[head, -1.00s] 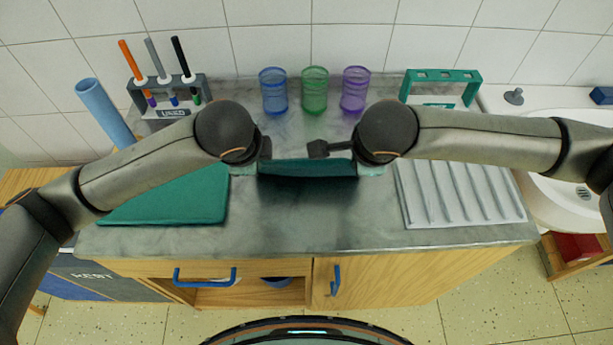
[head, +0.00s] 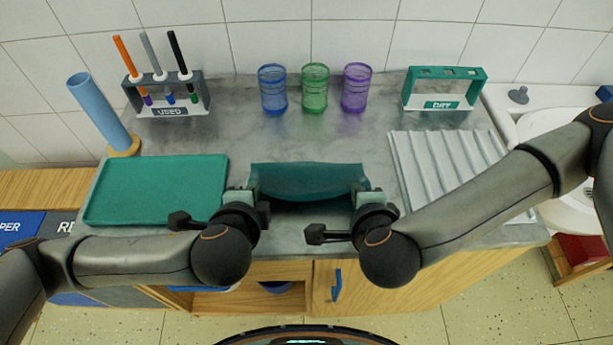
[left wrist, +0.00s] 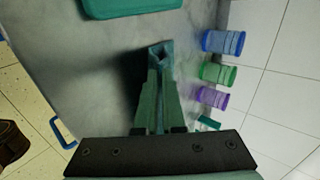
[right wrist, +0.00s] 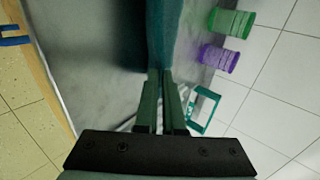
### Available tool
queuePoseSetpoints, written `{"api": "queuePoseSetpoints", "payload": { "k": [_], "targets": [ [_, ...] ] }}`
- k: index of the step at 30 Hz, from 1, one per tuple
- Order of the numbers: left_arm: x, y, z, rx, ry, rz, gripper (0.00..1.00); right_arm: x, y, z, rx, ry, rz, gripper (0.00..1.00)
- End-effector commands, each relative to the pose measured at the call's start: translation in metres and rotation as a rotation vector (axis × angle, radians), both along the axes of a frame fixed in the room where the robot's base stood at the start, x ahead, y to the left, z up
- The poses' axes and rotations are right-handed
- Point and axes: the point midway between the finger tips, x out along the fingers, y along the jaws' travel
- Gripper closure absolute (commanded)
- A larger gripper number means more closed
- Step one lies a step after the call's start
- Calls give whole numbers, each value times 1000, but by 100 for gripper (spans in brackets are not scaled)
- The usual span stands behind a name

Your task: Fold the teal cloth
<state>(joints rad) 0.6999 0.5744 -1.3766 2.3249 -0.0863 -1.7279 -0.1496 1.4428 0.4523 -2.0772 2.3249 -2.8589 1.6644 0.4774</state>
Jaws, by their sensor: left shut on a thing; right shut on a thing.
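The teal cloth (head: 306,181) hangs between my two grippers over the middle of the grey counter. My left gripper (head: 251,192) is shut on its left end, and my right gripper (head: 362,190) is shut on its right end. In the left wrist view the fingers (left wrist: 158,75) pinch a folded edge of the cloth (left wrist: 161,51). In the right wrist view the fingers (right wrist: 160,75) pinch the cloth (right wrist: 159,35), which extends away from them. The cloth's underside and whether it touches the counter are hard to tell.
A teal tray (head: 157,188) lies left and a ribbed white drainer (head: 447,165) right. Blue (head: 272,90), green (head: 315,89) and purple (head: 356,88) cups stand behind. Counter between cups and cloth is clear.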

Motion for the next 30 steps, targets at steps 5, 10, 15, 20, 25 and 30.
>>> {"api": "queuePoseSetpoints", "payload": {
  "k": [5, 10, 15, 20, 25, 30],
  "targets": [
    [-4, 0, -4, 0, -33, 0, 100, -3, 0, -3, -6, -38, 3, 100],
    [-6, 0, -5, -1, -53, 0, 100, -3, -4, -4, -8, -58, -2, 100],
    [-6, 0, -5, -2, -58, 0, 100, -4, -5, -5, -7, -63, -4, 100],
    [-6, 0, -5, -2, -58, 1, 100, -4, -5, -5, -8, -63, -4, 100],
    [-6, 0, -5, -2, -58, 1, 80, -4, -5, -5, -7, -63, -4, 80],
    [-6, 0, -5, -2, -57, 1, 60, -3, -5, -5, -8, -63, -4, 60]
  ]
}}
